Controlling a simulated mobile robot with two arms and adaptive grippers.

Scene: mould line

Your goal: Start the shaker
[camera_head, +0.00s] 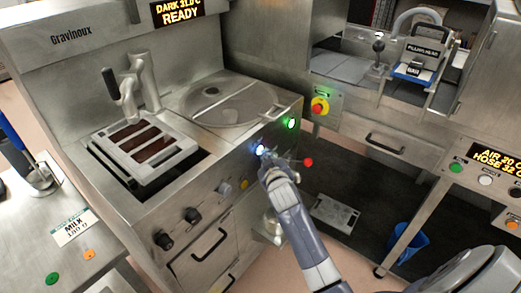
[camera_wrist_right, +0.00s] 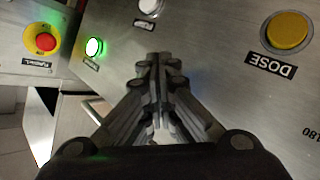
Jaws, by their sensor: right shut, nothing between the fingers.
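The steel machine marked Gravinoux (camera_head: 70,40) has a row of controls on its front panel. A green lit button (camera_head: 291,123) is at the panel's right end; it also glows in the right wrist view (camera_wrist_right: 94,47). A white lit button (camera_head: 260,149) with a bluish glow is to its left. My right gripper (camera_head: 268,160) is shut and empty, its tips close in front of the panel near the white button. In the right wrist view the shut fingers (camera_wrist_right: 160,58) point at the panel; I cannot tell whether they touch. My left gripper is not in view.
A yellow button (camera_wrist_right: 287,30) marked DOSE is on the panel. A red emergency button (camera_head: 320,106) on a yellow base is to the right. A red ball knob (camera_head: 308,161) sticks out beside my right gripper. A mould (camera_head: 145,143) lies on the machine's top.

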